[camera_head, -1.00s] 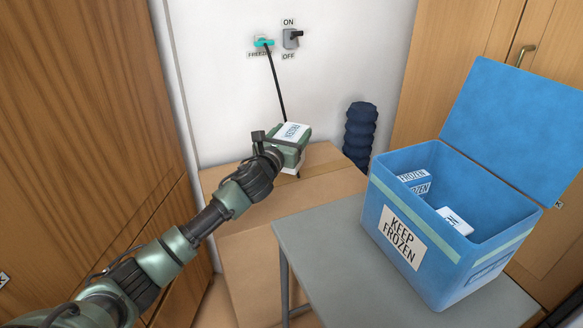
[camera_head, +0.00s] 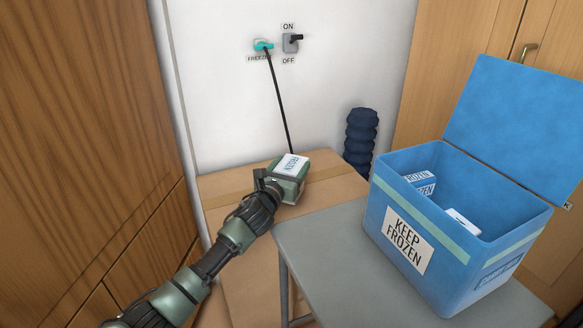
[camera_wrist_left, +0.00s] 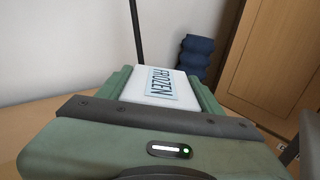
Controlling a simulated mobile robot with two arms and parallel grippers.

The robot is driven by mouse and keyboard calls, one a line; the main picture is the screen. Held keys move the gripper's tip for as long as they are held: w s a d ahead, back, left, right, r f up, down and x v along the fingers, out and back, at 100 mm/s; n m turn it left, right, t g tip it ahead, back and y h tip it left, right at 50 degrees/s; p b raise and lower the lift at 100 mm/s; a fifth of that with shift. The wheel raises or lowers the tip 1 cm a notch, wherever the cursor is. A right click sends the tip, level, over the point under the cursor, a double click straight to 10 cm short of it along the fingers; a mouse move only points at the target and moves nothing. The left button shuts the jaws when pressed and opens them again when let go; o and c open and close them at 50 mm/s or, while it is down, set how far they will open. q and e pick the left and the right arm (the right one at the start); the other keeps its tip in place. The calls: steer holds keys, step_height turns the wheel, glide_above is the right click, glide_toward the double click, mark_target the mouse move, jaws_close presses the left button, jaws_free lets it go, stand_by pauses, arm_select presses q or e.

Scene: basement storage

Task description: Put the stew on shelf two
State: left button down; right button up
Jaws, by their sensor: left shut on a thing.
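My left gripper (camera_head: 284,186) is shut on a white package labelled FROZEN (camera_head: 292,164), above the top of a cardboard box. The package also shows in the left wrist view (camera_wrist_left: 165,85), between the green jaws, label up. I cannot tell whether it is the stew. A blue cooler (camera_head: 450,235) marked KEEP FROZEN stands open on a grey table (camera_head: 330,245), with a few FROZEN packages (camera_head: 420,183) inside. No numbered shelf is visible. My right gripper is not in view.
The cardboard box (camera_head: 330,185) stands against the wall. A dark cable runs from a teal FREEZER plug (camera_head: 262,45) on the wall, beside an ON/OFF switch (camera_head: 291,43). A dark blue ribbed object (camera_head: 360,138) and wooden cabinets (camera_head: 80,120) stand around.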

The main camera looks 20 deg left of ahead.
arm_select(q)
steer(key=shift+r, duration=0.1)
steer(key=shift+c, duration=2.3)
jaws_free()
steer(key=shift+o, duration=0.9)
steer(key=shift+s, duration=0.15)
